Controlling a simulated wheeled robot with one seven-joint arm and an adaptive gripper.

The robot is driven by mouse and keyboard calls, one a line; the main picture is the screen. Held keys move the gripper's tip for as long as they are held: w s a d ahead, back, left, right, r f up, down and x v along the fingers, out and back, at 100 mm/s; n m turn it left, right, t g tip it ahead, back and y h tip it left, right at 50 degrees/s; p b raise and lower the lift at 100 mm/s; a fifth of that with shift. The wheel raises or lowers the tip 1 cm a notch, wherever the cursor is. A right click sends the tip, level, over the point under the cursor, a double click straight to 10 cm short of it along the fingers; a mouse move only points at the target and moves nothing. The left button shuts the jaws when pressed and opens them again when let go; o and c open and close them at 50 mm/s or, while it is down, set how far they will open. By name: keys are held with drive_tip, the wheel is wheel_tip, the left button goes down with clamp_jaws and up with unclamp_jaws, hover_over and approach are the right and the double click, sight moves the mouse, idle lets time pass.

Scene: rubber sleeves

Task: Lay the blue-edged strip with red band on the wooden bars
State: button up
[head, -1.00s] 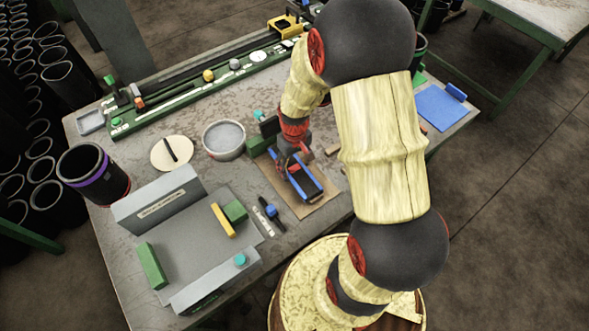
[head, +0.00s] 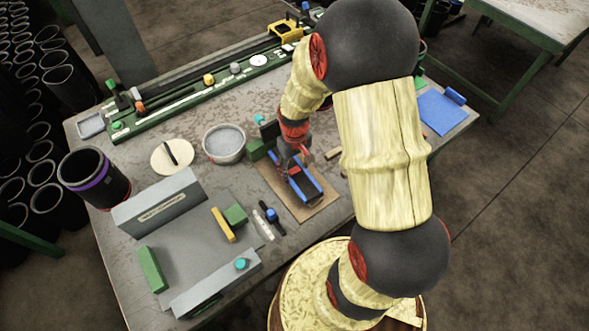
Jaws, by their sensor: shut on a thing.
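The dark strip with blue edges (head: 311,192) is at my gripper, over a brown board in the middle of the table. My gripper (head: 295,164) points down at its far end and is shut on it. The arm and gripper cover part of the strip, and the red band cannot be told apart from the red gripper parts. Short pieces that look like wooden bars (head: 333,153) show just right of the gripper, partly behind my arm. Whether the strip touches the board is too small to tell.
The brown board (head: 318,209) lies under the gripper. A grey bowl (head: 224,143) and a round pale disc (head: 172,157) stand left. A grey fixture (head: 160,203) with green blocks fills the front left. A blue mat (head: 437,112) lies right. A long green rail (head: 190,93) runs behind.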

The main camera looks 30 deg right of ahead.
drive_tip(key=s+a+r, duration=0.1)
drive_tip(key=r, duration=0.1)
drive_tip(key=s+r+p, duration=0.1)
drive_tip(key=r, duration=0.2)
drive_tip(key=s+a+r+p, duration=0.1)
drive_tip(key=s+r, duration=0.1)
drive_tip(key=r, duration=0.1)
drive_tip(key=shift+a+r, duration=0.15)
drive_tip(key=shift+a, duration=0.2)
drive_tip(key=s+a+r+p, duration=0.2)
drive_tip(key=s+a, duration=0.3)
drive_tip(key=s, duration=0.3)
drive_tip(key=shift+r, duration=0.85)
